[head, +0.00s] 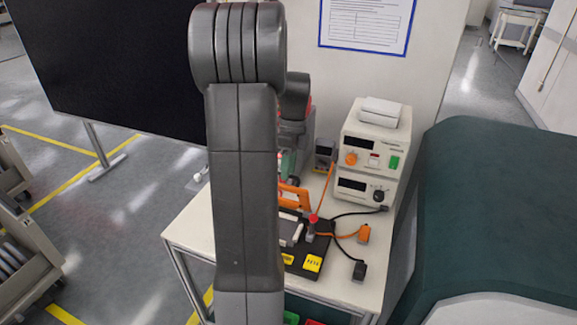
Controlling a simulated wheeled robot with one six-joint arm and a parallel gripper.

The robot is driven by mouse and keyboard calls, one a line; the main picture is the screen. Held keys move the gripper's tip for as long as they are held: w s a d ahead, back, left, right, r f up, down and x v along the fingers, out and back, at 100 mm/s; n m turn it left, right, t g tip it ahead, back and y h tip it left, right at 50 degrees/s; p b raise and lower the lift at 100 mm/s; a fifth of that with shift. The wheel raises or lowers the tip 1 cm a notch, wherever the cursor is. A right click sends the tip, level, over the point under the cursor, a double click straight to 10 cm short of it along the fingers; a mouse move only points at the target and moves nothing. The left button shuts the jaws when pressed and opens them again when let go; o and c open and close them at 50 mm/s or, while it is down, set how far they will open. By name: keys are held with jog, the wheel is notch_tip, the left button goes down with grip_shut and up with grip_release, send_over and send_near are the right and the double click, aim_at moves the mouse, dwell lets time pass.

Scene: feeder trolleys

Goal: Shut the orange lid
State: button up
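An orange part that looks like the lid (296,196) shows just right of my arm, above a black base unit (325,246) on the white table. It appears raised at a tilt, but my arm hides its left part, so its exact angle cannot be told. The black unit carries a red-topped knob (313,218), a pale lever-like part (297,233) and yellow labels (313,263). My gripper is hidden behind my own arm, which fills the middle of the view.
Stacked cream instruments (372,145) stand at the table's back right. An orange plug (363,233) and a black plug (359,271) lie on cables right of the unit. The white table's (340,287) front right corner is bare. A dark green rounded body (490,210) stands close on the right.

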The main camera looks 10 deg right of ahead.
jog(key=shift+c, duration=0.4)
grip_shut()
